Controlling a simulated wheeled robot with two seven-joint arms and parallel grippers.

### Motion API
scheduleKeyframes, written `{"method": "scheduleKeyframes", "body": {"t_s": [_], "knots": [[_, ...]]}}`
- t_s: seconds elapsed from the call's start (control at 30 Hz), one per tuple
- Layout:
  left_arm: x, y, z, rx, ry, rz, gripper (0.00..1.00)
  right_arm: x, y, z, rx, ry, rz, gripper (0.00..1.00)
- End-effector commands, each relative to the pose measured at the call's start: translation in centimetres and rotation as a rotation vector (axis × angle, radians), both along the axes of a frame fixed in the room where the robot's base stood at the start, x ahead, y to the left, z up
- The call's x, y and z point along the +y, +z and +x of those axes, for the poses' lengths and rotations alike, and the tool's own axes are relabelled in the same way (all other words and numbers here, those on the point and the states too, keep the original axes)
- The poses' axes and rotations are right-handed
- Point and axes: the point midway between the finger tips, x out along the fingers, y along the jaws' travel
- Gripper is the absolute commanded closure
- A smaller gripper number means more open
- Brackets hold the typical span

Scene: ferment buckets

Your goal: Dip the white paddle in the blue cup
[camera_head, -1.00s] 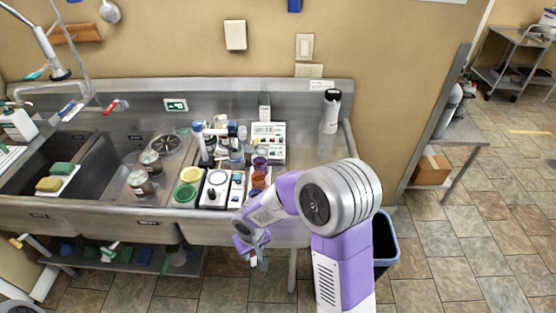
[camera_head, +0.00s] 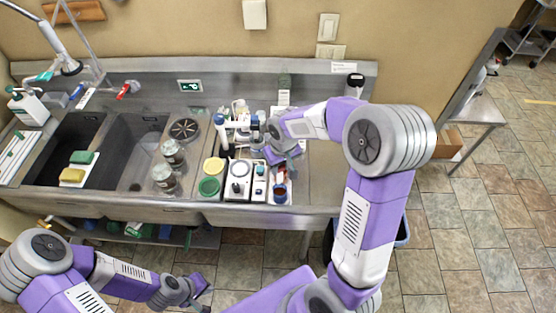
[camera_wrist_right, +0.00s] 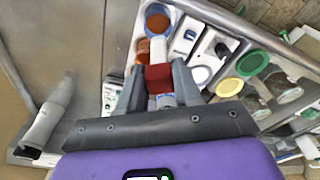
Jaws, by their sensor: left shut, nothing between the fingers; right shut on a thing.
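The blue cup (camera_head: 280,195), with reddish-brown contents, stands at the front right of the items on the sink counter. It also shows at the top of the right wrist view (camera_wrist_right: 147,12). My right gripper (camera_head: 284,158) is over the row of cups, just behind the blue cup. In the right wrist view it is shut on a piece with a red block (camera_wrist_right: 157,78). A white part, seemingly the white paddle (camera_wrist_right: 185,38), stretches beyond the block towards the blue cup; I cannot tell its height over the cup. My left gripper (camera_head: 207,290) is shut and empty, low in front of the sink.
An orange-brown cup (camera_wrist_right: 143,50) stands beside the blue cup. Jars (camera_head: 164,176) stand further left. Counter right of the cups is clear.

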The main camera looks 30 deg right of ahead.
Motion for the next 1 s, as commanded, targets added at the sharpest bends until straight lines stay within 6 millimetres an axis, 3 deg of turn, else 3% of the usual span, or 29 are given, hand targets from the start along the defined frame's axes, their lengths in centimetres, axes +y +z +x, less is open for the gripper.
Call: {"method": "scheduleKeyframes", "body": {"t_s": [0.8,1.0], "knots": [[0.0,-6.6,0.0,0.0,0.0,0.0,1.0,0.0,-8.1,0.0,0.0,-0.001,0.0,1.0],[0.0,-7.5,0.0,0.0,0.0,0.0,1.0,0.0,-9.2,0.0,0.0,0.0,0.0,1.0]]}}
